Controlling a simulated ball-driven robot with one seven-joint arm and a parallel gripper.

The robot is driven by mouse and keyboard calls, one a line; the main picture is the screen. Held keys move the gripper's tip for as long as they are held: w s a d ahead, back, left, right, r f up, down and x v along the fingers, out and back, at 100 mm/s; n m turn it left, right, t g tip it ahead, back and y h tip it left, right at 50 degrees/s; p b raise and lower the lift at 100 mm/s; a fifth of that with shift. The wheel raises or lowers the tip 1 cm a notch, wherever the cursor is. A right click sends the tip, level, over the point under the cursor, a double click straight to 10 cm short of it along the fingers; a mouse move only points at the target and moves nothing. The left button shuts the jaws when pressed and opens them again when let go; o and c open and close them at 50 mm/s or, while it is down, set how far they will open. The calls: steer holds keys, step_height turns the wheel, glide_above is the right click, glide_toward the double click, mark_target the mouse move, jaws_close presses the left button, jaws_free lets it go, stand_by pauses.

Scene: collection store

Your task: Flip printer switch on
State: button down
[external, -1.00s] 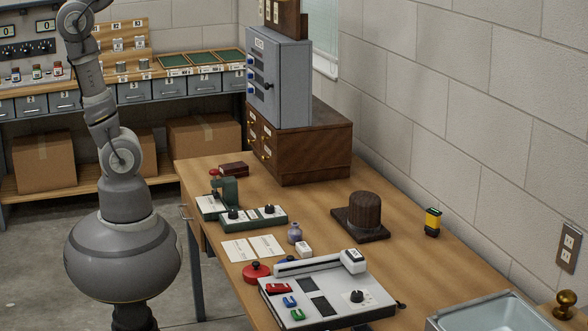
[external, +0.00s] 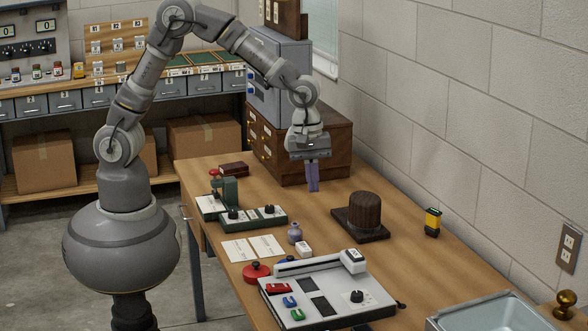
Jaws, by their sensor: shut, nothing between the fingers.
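My gripper (external: 313,188) hangs over the desk, in front of the wooden drawer chest, with its purple fingers pointing down and shut on nothing. No thing is clearly marked as the printer. A pale flat device (external: 334,310) at the near part of the desk carries red, blue and green pieces, dark panels, a black knob (external: 357,297) and a long white bar. A green-based device (external: 255,222) with black knobs stands further back. Which part is the printer switch, and its position, I cannot tell. My gripper is apart from both devices.
A dark wooden block (external: 365,212) stands right of my gripper. A drawer chest (external: 325,150) carries a grey cabinet behind it. A metal basin (external: 440,322) is at front right.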

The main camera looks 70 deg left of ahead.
mark_target(272, 285)
steer(key=s+d+f+n+g+y, duration=0.1)
steer(key=s+d+f+n+g, duration=0.1)
steer(key=s+f, duration=0.6)
steer(key=shift+f+n+g, duration=0.45)
steer(key=shift+n+g, duration=0.05)
steer(key=shift+n, duration=0.3)
steer(key=f+b, duration=0.1)
steer(key=f, duration=0.3)
steer(key=s+f+b, duration=0.1)
steer(key=f+b, duration=0.1)
steer(key=f, duration=0.3)
steer(key=s+f+b, duration=0.1)
steer(key=f+b, duration=0.1)
steer(key=f, duration=0.2)
steer(key=shift+s+f, duration=0.2)
steer(key=shift+f, duration=0.15)
steer(key=shift+s+f+t+b, duration=0.2)
steer(key=shift+f+t+b, duration=0.05)
steer(key=shift+t+b, duration=0.05)
steer(key=shift+w, duration=0.15)
